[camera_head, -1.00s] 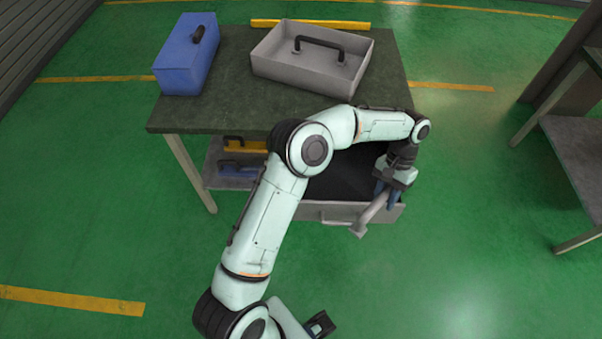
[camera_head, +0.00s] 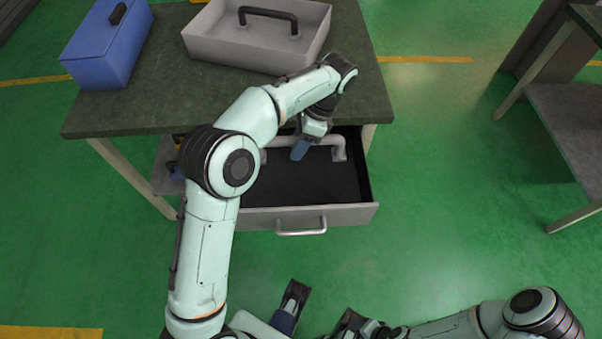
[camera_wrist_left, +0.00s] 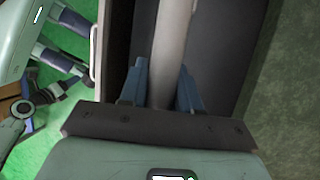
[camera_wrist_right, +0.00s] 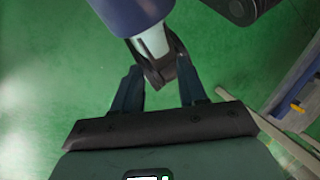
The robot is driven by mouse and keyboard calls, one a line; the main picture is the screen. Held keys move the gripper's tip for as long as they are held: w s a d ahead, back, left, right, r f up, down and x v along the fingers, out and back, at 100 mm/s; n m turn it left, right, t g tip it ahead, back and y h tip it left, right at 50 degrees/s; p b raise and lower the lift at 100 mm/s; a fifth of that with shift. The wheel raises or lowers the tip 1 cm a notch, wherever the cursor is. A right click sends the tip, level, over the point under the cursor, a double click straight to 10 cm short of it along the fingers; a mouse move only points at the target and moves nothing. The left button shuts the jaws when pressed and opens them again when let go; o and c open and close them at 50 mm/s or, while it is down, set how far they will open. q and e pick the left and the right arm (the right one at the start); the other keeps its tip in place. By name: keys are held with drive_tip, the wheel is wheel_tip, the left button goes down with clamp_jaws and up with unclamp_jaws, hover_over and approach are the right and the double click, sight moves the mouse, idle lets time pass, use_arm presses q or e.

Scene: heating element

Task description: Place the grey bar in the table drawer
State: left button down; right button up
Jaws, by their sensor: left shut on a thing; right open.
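The grey bar (camera_head: 338,147) has wider ends and lies crosswise at the back of the open table drawer (camera_head: 300,217), close to the tabletop edge. My left gripper (camera_head: 303,147) reaches down to it and is shut on its middle. In the left wrist view the bar (camera_wrist_left: 173,45) runs between the blue fingers (camera_wrist_left: 162,88), with the dark drawer floor beside it. I cannot tell whether the bar touches the drawer floor. My left arm hides part of the drawer's left side. My right gripper (camera_wrist_right: 160,90) is open, away from the drawer.
The dark tabletop (camera_head: 220,100) overhangs the drawer's back. On it stand a blue toolbox (camera_head: 108,45) and a grey tray with a black handle (camera_head: 240,45). A lower shelf (camera_head: 165,165) sits left of the drawer. Green floor is clear to the right, before another table (camera_head: 575,130).

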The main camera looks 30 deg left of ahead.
use_arm(q)
wheel_tip(320, 180, down, 16)
drive_tip(key=b, duration=0.3)
drive_tip(key=shift+f, duration=0.2)
use_arm(e)
drive_tip(key=w+d+f+t, duration=0.1)
drive_tip(key=w+f, duration=0.3)
drive_tip(key=shift+d+h, duration=0.3)
use_arm(q)
drive_tip(key=c, duration=0.8)
unclamp_jaws()
drive_tip(key=shift+f, duration=0.1)
drive_tip(key=shift+s, duration=0.1)
use_arm(e)
drive_tip(key=shift+w+f, duration=0.1)
use_arm(q)
drive_tip(key=p+v, duration=0.2)
drive_tip(key=v, duration=1)
drive_tip(key=shift+p, duration=0.4)
use_arm(e)
drive_tip(key=shift+g, duration=0.5)
drive_tip(key=shift+s+a+r, duration=0.3)
drive_tip(key=shift+s+r, duration=0.3)
drive_tip(key=shift+s, duration=0.1)
drive_tip(key=shift+s+a+r, duration=0.25)
drive_tip(key=shift+s+r, duration=0.4)
drive_tip(key=shift+s+a+r, duration=0.3)
drive_tip(key=shift+s+r, duration=0.3)
drive_tip(key=shift+s, duration=0.1)
